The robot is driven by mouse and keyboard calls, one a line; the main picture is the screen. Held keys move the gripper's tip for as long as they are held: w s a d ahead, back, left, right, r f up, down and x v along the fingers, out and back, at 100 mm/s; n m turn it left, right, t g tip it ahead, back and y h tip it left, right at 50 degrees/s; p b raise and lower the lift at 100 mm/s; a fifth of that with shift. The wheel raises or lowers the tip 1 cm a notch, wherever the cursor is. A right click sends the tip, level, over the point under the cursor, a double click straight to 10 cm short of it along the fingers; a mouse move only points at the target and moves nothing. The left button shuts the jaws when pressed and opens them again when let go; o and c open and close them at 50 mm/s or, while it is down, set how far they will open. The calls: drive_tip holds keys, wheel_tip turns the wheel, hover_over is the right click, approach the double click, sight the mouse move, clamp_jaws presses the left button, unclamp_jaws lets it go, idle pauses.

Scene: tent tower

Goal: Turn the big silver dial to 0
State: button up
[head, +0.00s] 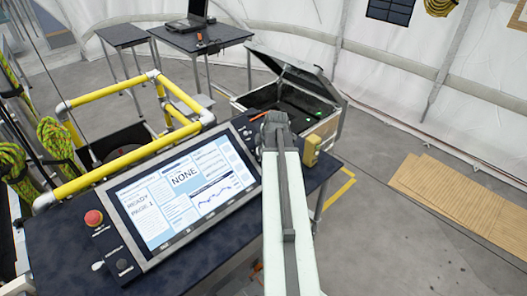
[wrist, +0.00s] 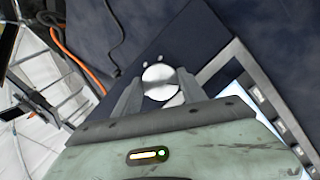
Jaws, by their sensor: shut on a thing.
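The big silver dial (wrist: 160,82) sits between the two fingers of my gripper (wrist: 158,90) in the wrist view. Its round, shiny top faces the camera, and the fingers are shut on its sides. Small white marks show on the dark panel just beyond it. I cannot read which number the dial points at. In the head view my arm reaches over the right end of the console, with my gripper (head: 275,122) beside the screen's upper right corner. The arm and gripper hide the dial there.
The console (head: 185,270) carries a lit screen (head: 180,195), a red button (head: 93,217) and a yellow object (head: 312,151) close right of my arm. Yellow railing (head: 110,165) stands behind it. An open case (head: 318,128) lies beyond. Floor at the right is clear beside cardboard sheets (head: 465,205).

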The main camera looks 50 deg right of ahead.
drive_tip(key=shift+n, duration=0.6)
drive_tip(key=o, duration=1.4)
drive_tip(key=shift+c, duration=0.2)
drive_tip(key=shift+r, duration=0.1)
drive_tip(key=p+v, duration=0.6)
drive_tip(key=v, duration=0.1)
drive_tip(key=shift+s+a+r+p, duration=0.2)
drive_tip(key=shift+s+r+p, duration=0.05)
drive_tip(key=shift+p, duration=0.15)
